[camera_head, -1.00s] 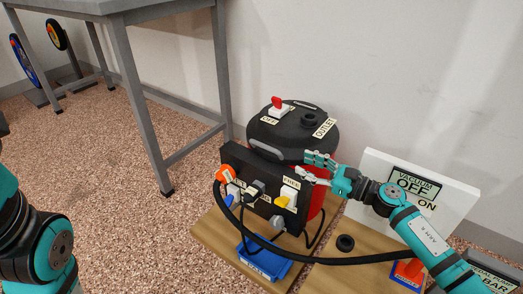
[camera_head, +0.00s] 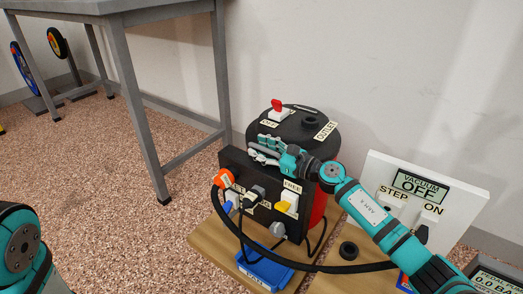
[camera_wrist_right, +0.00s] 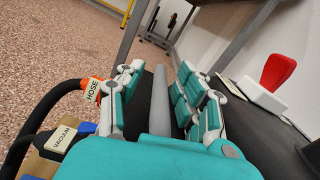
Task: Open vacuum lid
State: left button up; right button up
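The vacuum has a round black lid (camera_head: 318,118) on a red drum (camera_head: 318,205), and the lid looks seated on it. My right gripper (camera_head: 262,150) is at the lid's front edge, above the black panel. In the right wrist view, a grey bar-like handle (camera_wrist_right: 160,100) runs between the fingers of my right gripper (camera_wrist_right: 158,80). The fingers are apart, with visible gaps on both sides of the bar. In the head view, the gripper hides the handle. Only a link of my left arm shows at the left edge; its gripper is out of view.
A red switch (camera_head: 277,105) stands on the lid, also at right in the wrist view (camera_wrist_right: 278,70). The panel (camera_head: 290,180) carries a hose and plugs. A white sign board (camera_head: 455,200) reads "VACUUM OFF". A grey table (camera_head: 120,60) stands at left.

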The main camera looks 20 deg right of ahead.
grip_shut()
jog(key=shift+r, duration=0.1)
dwell(0.4)
